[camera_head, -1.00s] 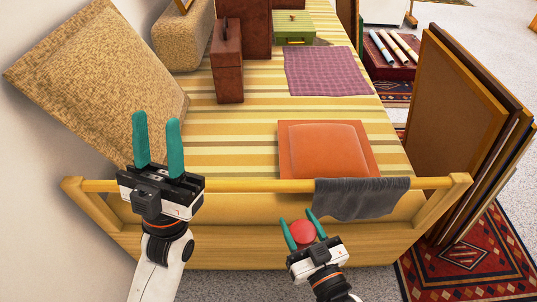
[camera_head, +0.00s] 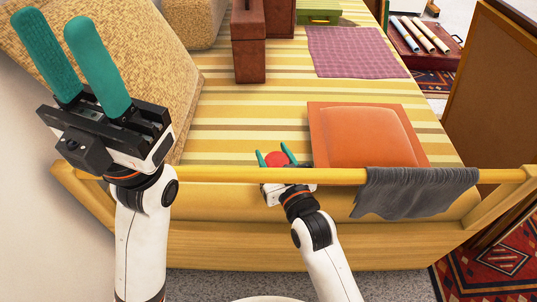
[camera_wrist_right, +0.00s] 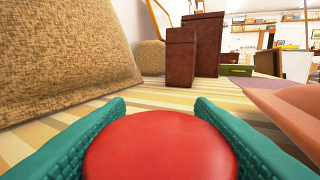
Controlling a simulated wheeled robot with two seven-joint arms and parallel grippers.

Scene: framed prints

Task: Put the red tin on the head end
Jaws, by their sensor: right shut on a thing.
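The red tin (camera_head: 276,159) is round and sits between the green fingers of my right gripper (camera_head: 277,152), which is shut on it. The tin is just past the wooden rail (camera_head: 230,175), low near the striped cover (camera_head: 225,110) and left of the orange cushion (camera_head: 365,137). The rail crosses in front of part of this gripper. The right wrist view shows the tin (camera_wrist_right: 160,147) large between the fingers; whether it touches the cover is hidden. My left gripper (camera_head: 72,65) is open and empty, raised at the left with its fingers apart.
A woven tan bolster (camera_head: 110,70) leans at the left. A grey cloth (camera_head: 415,190) hangs over the rail at the right. Brown cases (camera_head: 248,45), a green box (camera_head: 319,11) and a purple cloth (camera_head: 355,52) are farther back. The striped cover left of the cushion is clear.

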